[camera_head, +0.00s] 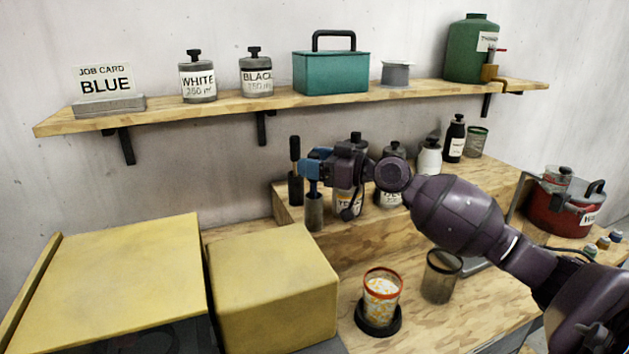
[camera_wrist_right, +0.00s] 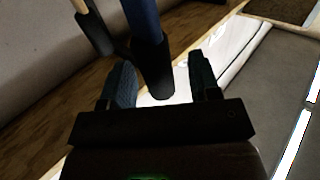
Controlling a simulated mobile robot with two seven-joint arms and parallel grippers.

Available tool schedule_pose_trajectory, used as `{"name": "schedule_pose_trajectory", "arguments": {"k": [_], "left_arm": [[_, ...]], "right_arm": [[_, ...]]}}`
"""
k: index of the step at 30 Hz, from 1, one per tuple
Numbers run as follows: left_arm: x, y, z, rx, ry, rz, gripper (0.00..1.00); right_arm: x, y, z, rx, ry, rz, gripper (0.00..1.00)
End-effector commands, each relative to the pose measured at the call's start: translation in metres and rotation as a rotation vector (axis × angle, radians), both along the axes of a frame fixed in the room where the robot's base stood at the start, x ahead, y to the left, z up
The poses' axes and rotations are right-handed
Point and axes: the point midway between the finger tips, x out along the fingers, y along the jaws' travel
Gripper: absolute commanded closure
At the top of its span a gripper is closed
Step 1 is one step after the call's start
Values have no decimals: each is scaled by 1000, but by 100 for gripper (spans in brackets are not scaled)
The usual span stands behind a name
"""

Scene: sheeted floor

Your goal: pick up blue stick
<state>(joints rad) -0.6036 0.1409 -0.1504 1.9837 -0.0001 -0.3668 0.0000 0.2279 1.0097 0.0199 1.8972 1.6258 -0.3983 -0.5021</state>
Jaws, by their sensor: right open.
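The blue stick (camera_head: 313,187) stands upright in a dark round holder (camera_head: 314,212) on the raised wooden step. In the right wrist view the blue stick (camera_wrist_right: 143,20) rises from its black holder (camera_wrist_right: 151,68). My right gripper (camera_head: 312,163) is at the stick's upper part in the head view, partly covering it. In the wrist view the open right gripper (camera_wrist_right: 160,72) has one finger on each side of the stick and holder line. I cannot tell whether a finger touches the stick. My left gripper is out of view.
A second dark holder with a black-topped stick (camera_head: 295,165) stands close on the left. Labelled bottles (camera_head: 391,165) stand behind my arm. A red-rimmed cup (camera_head: 381,290) and a dark glass (camera_head: 441,275) are below. Yellow boxes (camera_head: 270,280) fill the left front.

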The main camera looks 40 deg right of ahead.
Motion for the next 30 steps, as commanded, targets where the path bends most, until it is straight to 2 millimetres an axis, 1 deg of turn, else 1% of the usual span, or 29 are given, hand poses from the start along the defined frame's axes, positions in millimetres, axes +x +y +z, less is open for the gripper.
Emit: {"name": "schedule_pose_trajectory", "arguments": {"k": [1, 3, 6, 14, 17, 24, 25, 30], "left_arm": [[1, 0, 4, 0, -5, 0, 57], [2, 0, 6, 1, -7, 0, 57], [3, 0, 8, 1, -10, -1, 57], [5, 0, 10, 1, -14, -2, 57], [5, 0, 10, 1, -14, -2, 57], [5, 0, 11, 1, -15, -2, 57], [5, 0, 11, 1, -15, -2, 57], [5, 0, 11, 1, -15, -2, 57]], "right_arm": [[6, 3, 3, 2, -2, 0, 43], [11, 7, 3, 2, -2, 0, 43], [16, 9, 1, 1, 0, 0, 43], [17, 10, -1, 1, 2, 0, 43], [17, 10, -1, 1, 2, 0, 57], [17, 10, -1, 1, 1, 0, 94], [17, 10, -1, 0, 1, 0, 98], [17, 10, 0, 1, 1, 0, 98]]}}
